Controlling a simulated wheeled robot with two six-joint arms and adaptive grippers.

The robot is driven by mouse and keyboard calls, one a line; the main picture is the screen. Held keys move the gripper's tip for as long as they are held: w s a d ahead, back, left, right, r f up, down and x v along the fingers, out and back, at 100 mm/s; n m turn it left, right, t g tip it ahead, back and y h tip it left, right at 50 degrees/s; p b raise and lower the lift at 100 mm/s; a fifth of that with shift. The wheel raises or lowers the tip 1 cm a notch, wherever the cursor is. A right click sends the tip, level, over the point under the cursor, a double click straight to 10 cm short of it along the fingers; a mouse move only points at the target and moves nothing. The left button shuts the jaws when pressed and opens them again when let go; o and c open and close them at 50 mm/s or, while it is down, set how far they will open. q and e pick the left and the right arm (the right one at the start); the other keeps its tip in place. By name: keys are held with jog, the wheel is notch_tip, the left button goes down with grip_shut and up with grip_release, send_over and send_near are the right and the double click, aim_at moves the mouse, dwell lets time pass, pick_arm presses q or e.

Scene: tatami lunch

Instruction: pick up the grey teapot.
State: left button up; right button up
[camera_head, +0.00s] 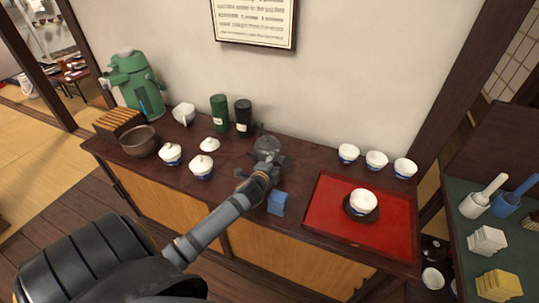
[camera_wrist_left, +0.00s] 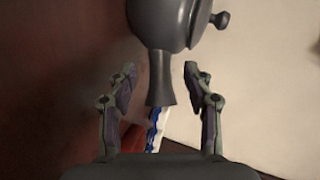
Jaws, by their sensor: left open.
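The grey teapot (camera_head: 267,145) stands on the dark wooden counter (camera_head: 235,185), near its middle, towards the wall. My left gripper (camera_head: 264,166) reaches it from the front, and my wrist hides part of it. In the left wrist view the teapot's round body (camera_wrist_left: 165,20) is at the top, with its lid knob at the right. Its side handle (camera_wrist_left: 160,80) points down between the two fingers of my left gripper (camera_wrist_left: 160,72). The fingers are open, with a gap on both sides of the handle. My right gripper is in neither view.
A green canister (camera_head: 219,113) and a black canister (camera_head: 243,117) stand left of the teapot. A red tray (camera_head: 327,228) holds a bowl (camera_head: 363,200) at the right.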

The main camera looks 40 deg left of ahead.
pick_arm(q)
jog(key=shift+x, duration=0.95)
jog(key=shift+s, duration=0.1)
grip_shut()
